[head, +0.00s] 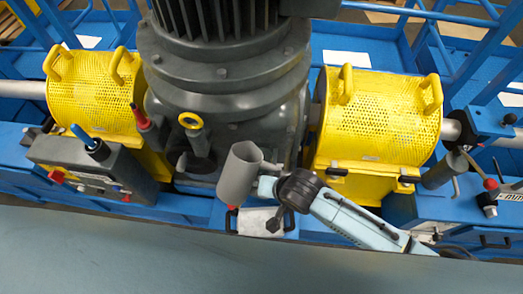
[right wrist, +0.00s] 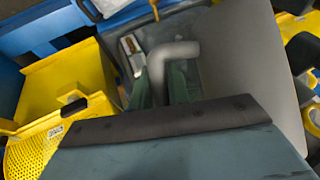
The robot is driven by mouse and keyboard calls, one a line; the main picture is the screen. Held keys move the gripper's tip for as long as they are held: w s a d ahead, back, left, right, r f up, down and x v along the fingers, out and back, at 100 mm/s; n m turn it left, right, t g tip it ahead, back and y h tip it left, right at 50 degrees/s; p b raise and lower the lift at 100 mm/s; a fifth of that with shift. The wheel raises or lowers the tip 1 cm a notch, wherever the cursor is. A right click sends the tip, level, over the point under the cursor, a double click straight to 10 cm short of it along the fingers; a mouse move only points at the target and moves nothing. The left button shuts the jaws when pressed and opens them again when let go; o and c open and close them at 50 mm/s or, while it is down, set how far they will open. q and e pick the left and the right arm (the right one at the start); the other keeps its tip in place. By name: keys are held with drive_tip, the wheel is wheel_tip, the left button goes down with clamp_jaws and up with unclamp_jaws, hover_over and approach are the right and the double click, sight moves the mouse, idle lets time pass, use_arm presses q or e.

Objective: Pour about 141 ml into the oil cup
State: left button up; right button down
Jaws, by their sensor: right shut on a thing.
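A grey jug (head: 237,178) is in the middle of the head view, in front of the big dark grey gear housing, with its open mouth toward the top. It looks slightly tilted. My right gripper (head: 266,187) is shut on it from the right. In the right wrist view the fingers (right wrist: 166,88) close around the jug's bent grey handle (right wrist: 172,52), and the jug's body (right wrist: 258,55) fills the right side. A yellow-rimmed cup (head: 191,121), seemingly the oil cup, stands on the housing's front, above and left of the jug, apart from it. The liquid level is hidden. My left gripper is not in view.
Yellow perforated guards stand left (head: 95,98) and right (head: 375,120) of the gear housing (head: 225,65). A grey control box (head: 90,168) with a blue-topped lever is at the left. A pale plate (head: 258,222) lies below the jug. The front floor is clear.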

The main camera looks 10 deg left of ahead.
sight(250, 178)
drive_tip(key=shift+w+r+g+y, duration=0.3)
drive_tip(key=shift+r+g, duration=0.2)
drive_tip(key=shift+s+a+r+m+g+y, duration=0.1)
drive_tip(key=shift+s+r+m+g+y, duration=0.2)
drive_tip(key=shift+r+m+g+y, duration=0.25)
drive_tip(key=shift+s+a+f+g+y, duration=0.15)
drive_tip(key=shift+s+f+g+y, duration=0.1)
drive_tip(key=shift+g, duration=0.3)
drive_tip(key=shift+s+a+f+g+b, duration=0.1)
drive_tip(key=shift+s+f+g+b, duration=0.15)
drive_tip(key=shift+b, duration=0.85)
drive_tip(key=shift+a+r+y, duration=0.1)
drive_tip(key=shift+r+y, duration=0.2)
drive_tip(key=shift+r, duration=0.05)
drive_tip(key=shift+s+a+r+m+g+b, duration=0.1)
drive_tip(key=shift+r+m+g+b, duration=0.2)
drive_tip(key=shift+g+b, duration=0.35)
drive_tip(key=shift+s+r+y+b, duration=0.1)
drive_tip(key=shift+y+b, duration=0.25)
drive_tip(key=shift+y, duration=0.05)
drive_tip(key=shift+s+a+f+g+y+b, duration=0.2)
drive_tip(key=shift+g+y+b, duration=0.25)
drive_tip(key=shift+b, duration=1.35)
drive_tip(key=shift+s+d, duration=0.1)
